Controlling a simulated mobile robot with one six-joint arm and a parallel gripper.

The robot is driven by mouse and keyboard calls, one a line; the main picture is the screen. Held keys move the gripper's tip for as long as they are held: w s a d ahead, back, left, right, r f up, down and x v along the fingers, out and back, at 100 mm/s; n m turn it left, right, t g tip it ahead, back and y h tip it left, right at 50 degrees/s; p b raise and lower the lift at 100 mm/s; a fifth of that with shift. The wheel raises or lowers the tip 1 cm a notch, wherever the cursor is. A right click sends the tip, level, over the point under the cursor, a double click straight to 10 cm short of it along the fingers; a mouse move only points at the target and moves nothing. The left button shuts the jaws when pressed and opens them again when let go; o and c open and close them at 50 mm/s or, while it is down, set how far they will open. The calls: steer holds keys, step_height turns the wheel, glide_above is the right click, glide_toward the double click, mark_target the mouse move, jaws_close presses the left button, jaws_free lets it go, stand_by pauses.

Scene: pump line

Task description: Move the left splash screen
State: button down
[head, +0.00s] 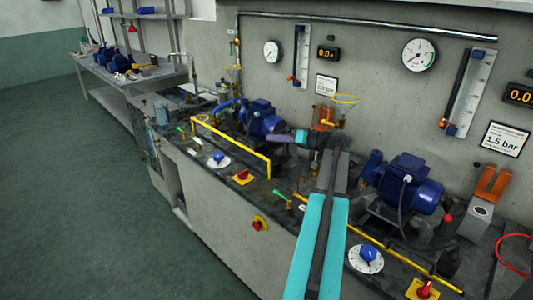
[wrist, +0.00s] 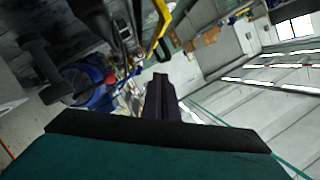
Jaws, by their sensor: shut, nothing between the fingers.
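A yellow-edged frame (head: 232,142), which looks like the left splash screen, stands raised along the front of the left pump station. I cannot make out a clear pane in it. My gripper (head: 274,139) is shut and empty. It points left over the bench, beside the left blue pump (head: 258,118) and just right of the frame's right end, apart from it. In the wrist view my closed fingers (wrist: 160,78) show in the middle, and a yellow bar (wrist: 165,18), probably part of the frame, lies beyond them.
A second yellow bar (head: 390,256) runs low along the front of the right station, by the right blue pump (head: 408,186). Red and blue knobs (head: 368,254) line the bench front. Gauges (head: 419,55) hang on the wall behind. The floor (head: 70,200) at left is clear.

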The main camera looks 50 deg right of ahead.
steer(key=s+a+r+n+h+p, duration=0.2)
steer(key=s+a+n+h+p, duration=0.2)
steer(key=s+p, duration=0.5)
steer(key=shift+a, duration=0.8)
steer(key=shift+f, duration=0.1)
steer(key=p, duration=0.4)
glide_above(266, 158)
step_height(266, 158, down, 3)
steer(key=shift+w+d+r, duration=0.1)
steer(key=shift+d, duration=0.05)
steer(key=shift+f+p, duration=0.75)
steer(key=shift+f, duration=1.05)
steer(key=shift+f, duration=0.1)
